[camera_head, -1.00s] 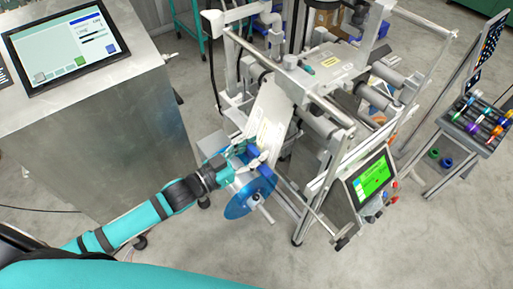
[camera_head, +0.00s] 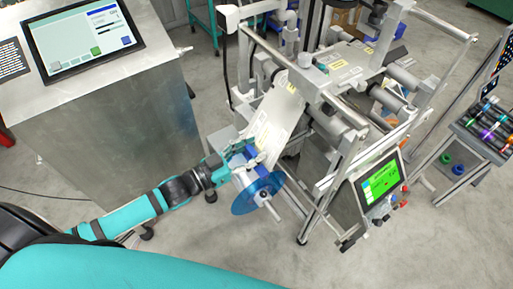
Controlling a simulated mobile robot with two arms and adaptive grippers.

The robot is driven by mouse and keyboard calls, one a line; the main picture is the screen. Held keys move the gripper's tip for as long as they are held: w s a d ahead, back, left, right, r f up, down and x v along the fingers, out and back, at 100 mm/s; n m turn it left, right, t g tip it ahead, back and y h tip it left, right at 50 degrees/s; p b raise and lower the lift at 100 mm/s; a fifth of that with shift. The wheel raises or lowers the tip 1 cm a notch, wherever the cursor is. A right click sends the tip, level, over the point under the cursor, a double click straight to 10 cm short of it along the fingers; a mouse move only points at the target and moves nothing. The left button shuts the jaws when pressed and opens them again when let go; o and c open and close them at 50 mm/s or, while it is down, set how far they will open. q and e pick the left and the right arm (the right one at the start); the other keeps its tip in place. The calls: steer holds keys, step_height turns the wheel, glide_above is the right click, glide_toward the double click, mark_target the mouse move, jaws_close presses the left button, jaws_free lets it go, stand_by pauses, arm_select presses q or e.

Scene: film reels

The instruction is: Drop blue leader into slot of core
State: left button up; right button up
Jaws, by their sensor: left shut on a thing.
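A white film web (camera_head: 280,112) hangs slanting down from the film machine. A small blue piece, which looks like the blue leader (camera_head: 251,150), shows at its lower end. My left gripper (camera_head: 246,160) is at this lower end, shut on the blue leader. It is just above and behind a translucent blue reel disc (camera_head: 243,203) on a metal spindle (camera_head: 265,197). The core and its slot are hidden or too small to make out. My right gripper is not in view.
A steel cabinet with a touchscreen (camera_head: 82,37) stands at the left. The machine's green-lit control panel (camera_head: 380,183) is right of the reel. A rack of coloured cores (camera_head: 488,128) stands at far right. Open floor lies in front.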

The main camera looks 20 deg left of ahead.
arm_select(q)
steer(key=s+a+f, duration=0.2)
steer(key=s+a, duration=0.1)
steer(key=a, duration=0.4)
steer(key=shift+s+a+f, duration=0.25)
steer(key=shift+s, duration=0.15)
stand_by(0.9)
stand_by(0.3)
steer(key=s+a+f, duration=0.3)
steer(key=s+a, duration=0.2)
steer(key=a, duration=0.5)
steer(key=shift+s+a, duration=0.15)
steer(key=shift+s, duration=0.05)
stand_by(1.7)
steer(key=shift+f, duration=0.1)
steer(key=shift+s+a+f, duration=0.15)
steer(key=shift+s+a, duration=0.1)
steer(key=shift+a, duration=0.2)
steer(key=shift+s+a+f, duration=0.1)
steer(key=shift+s+a, duration=0.15)
steer(key=shift+a, duration=0.2)
steer(key=w+d+f+b, duration=0.3)
steer(key=w+d+b, duration=0.2)
steer(key=w+d, duration=0.2)
steer(key=shift+w+f, duration=0.4)
steer(key=shift+w, duration=0.6)
stand_by(1.2)
